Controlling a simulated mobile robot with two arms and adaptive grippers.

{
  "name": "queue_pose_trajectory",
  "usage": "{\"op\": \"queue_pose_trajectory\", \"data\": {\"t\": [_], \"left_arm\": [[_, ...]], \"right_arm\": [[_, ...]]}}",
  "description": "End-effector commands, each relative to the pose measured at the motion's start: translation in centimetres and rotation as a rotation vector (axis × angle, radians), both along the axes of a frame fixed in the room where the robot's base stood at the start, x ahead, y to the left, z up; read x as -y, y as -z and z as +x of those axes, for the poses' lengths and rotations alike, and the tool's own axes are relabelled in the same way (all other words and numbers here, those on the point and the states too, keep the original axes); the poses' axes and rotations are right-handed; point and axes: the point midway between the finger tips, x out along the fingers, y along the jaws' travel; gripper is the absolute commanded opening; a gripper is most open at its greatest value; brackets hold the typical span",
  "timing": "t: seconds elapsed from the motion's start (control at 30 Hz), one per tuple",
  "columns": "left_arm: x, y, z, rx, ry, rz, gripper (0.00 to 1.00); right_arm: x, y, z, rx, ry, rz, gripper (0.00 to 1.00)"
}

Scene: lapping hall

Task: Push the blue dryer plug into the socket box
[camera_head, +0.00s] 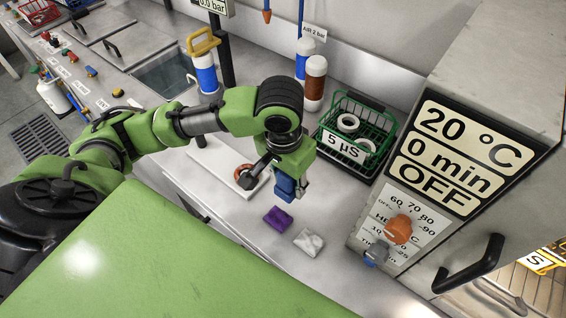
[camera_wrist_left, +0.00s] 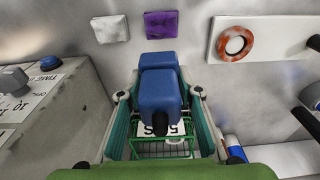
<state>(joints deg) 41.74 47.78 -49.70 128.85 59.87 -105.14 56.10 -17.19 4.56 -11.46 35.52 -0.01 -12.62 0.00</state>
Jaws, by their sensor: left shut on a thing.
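The blue dryer plug (camera_head: 284,186) is in my left gripper (camera_head: 290,190), held above the grey worktop in front of the green basket. In the left wrist view the plug (camera_wrist_left: 160,88) sits between the two fingers of the gripper (camera_wrist_left: 160,97), with a dark stub on its near end. The fingers are shut on its sides. I cannot make out a socket box in either view. My right gripper is not in view.
A purple block (camera_head: 278,219) and a pale marbled block (camera_head: 308,241) lie on the worktop below the plug. A green wire basket (camera_head: 372,112) stands behind. The dryer panel (camera_head: 470,150) with knobs rises at right. A white board (camera_head: 222,163) with an orange ring (camera_head: 246,178) lies left.

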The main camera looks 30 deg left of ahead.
Motion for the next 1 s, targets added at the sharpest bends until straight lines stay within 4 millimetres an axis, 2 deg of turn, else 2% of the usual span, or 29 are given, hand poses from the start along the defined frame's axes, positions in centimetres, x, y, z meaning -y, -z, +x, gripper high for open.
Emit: {"op": "queue_pose_trajectory", "data": {"t": [0.17, 0.4, 0.67, 0.83, 1.0], "left_arm": [[-2.3, 1.9, 4.0, -0.002, -0.007, 0.001, 0.09], [-3.9, 6.2, 7.0, -0.003, -0.002, 0.001, 0.09], [-4.6, 8.1, 8.4, -0.002, 0.0, 0.001, 0.09], [-4.5, 10.4, 8.3, -0.001, 0.001, 0.0, 0.09], [-4.5, 11.0, 8.3, 0.001, 0.002, 0.0, 0.09]], "right_arm": [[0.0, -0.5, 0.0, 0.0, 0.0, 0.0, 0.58], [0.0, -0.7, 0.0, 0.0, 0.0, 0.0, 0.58], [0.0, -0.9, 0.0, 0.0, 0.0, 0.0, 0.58], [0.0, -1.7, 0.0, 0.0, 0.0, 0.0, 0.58], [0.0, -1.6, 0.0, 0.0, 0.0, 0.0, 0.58]]}}
